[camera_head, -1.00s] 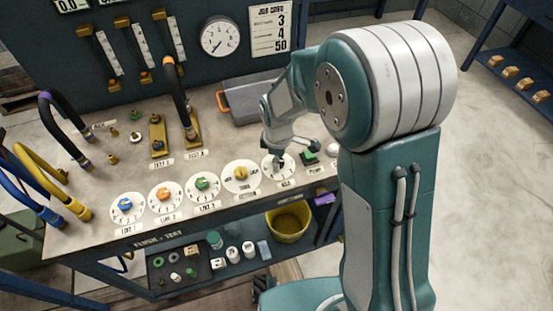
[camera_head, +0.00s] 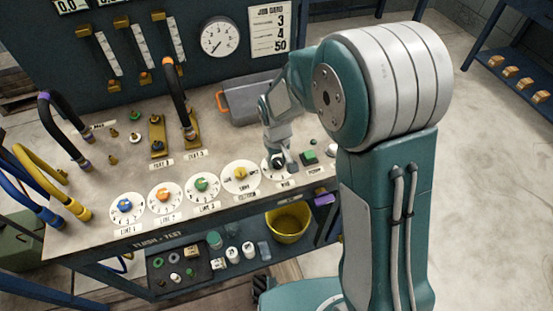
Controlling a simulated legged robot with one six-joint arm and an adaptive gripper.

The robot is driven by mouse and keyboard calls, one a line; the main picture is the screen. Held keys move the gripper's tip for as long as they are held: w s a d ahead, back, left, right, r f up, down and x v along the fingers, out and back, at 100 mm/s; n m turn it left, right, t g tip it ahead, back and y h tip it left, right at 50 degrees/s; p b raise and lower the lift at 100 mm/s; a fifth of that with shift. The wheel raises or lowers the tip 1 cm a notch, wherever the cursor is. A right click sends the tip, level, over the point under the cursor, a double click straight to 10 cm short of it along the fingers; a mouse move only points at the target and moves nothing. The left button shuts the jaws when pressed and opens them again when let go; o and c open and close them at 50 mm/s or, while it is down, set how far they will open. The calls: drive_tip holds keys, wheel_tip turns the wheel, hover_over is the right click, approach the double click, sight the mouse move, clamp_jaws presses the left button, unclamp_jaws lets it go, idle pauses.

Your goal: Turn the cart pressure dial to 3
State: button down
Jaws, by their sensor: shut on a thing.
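The pressure dial (camera_head: 267,167) is a round white disc near the right end of the cart's front row, with a small label below it. My gripper (camera_head: 279,162) points down over the dial and is shut on its knob. The fingers and wrist hide the knob, its pointer and most of the scale, so the setting cannot be read. The cart top (camera_head: 110,180) carries the whole row of dials.
Left of it are a yellow-knob selector (camera_head: 240,174) and dials with green (camera_head: 201,184), orange (camera_head: 164,195) and blue (camera_head: 125,205) knobs. A green button (camera_head: 309,156) is close on the right. A grey case (camera_head: 240,108) lies behind. A gauge (camera_head: 220,37) and job card (camera_head: 270,28) hang on the back panel.

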sight(276, 161)
drive_tip(key=shift+w+r+m, duration=0.1)
drive_tip(key=shift+w+m, duration=0.05)
drive_tip(key=shift+m, duration=1.15)
drive_tip(key=shift+c, duration=1.5)
unclamp_jaws()
wheel_tip(276, 161, up, 12)
drive_tip(key=shift+a, duration=0.25)
